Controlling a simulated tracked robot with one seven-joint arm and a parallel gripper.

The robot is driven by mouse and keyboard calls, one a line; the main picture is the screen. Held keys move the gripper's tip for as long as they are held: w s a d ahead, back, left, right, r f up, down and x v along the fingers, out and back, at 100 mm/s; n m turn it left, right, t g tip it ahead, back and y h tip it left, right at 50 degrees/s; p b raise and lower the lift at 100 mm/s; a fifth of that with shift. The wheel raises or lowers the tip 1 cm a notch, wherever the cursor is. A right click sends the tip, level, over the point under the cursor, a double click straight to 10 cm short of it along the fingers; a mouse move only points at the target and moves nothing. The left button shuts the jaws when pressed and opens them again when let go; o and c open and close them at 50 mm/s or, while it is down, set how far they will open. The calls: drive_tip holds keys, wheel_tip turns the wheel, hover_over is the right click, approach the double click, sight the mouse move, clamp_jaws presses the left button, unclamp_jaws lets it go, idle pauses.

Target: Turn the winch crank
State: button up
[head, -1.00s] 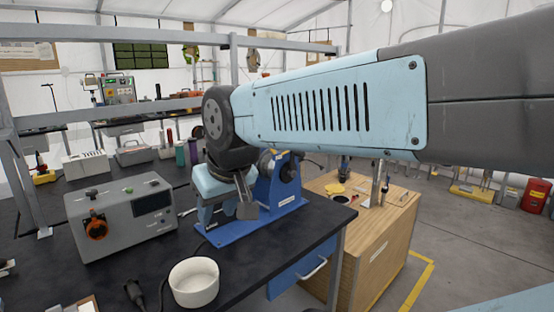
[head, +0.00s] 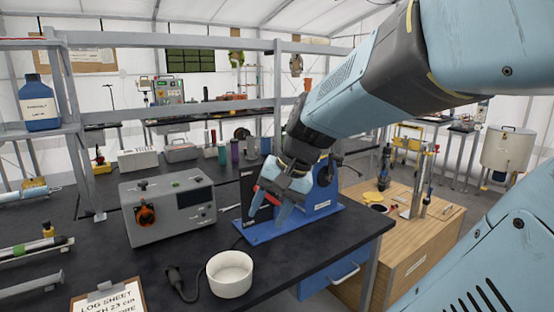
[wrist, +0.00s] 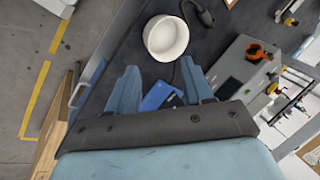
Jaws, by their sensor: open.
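The blue winch (head: 323,196) stands on the black bench near its right end, on a flat blue base. Dark round parts show at its upper right. My gripper (head: 268,210) is in front of the winch's left side, pointing down, its fingers apart and empty. A small red piece shows beside the fingers; I cannot tell whether it belongs to the crank. The crank is not clearly visible, as my wrist hides much of the winch. In the wrist view my open gripper (wrist: 159,68) has part of the blue base (wrist: 160,96) between its fingers.
A grey box with an orange knob (head: 166,206) stands left of the winch. A white bowl (head: 230,273) and a black cable plug (head: 177,281) lie in front. A wooden cabinet (head: 405,262) stands to the right. Bare bench lies between bowl and right edge.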

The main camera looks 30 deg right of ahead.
drive_tip(key=w+d+m+t+y, duration=0.2)
drive_tip(key=w+d+m+y, duration=0.2)
drive_tip(key=w+d+m, duration=0.4)
drive_tip(key=m+t+h, duration=0.6)
drive_tip(key=m+t, duration=0.7)
drive_tip(key=m, duration=0.5)
approach(342, 160)
drive_tip(key=w, duration=0.8)
drive_tip(key=w+a, duration=0.1)
drive_tip(key=w, duration=0.3)
drive_tip(key=shift+r, duration=0.15)
drive_tip(key=shift+c, duration=0.5)
clamp_jaws()
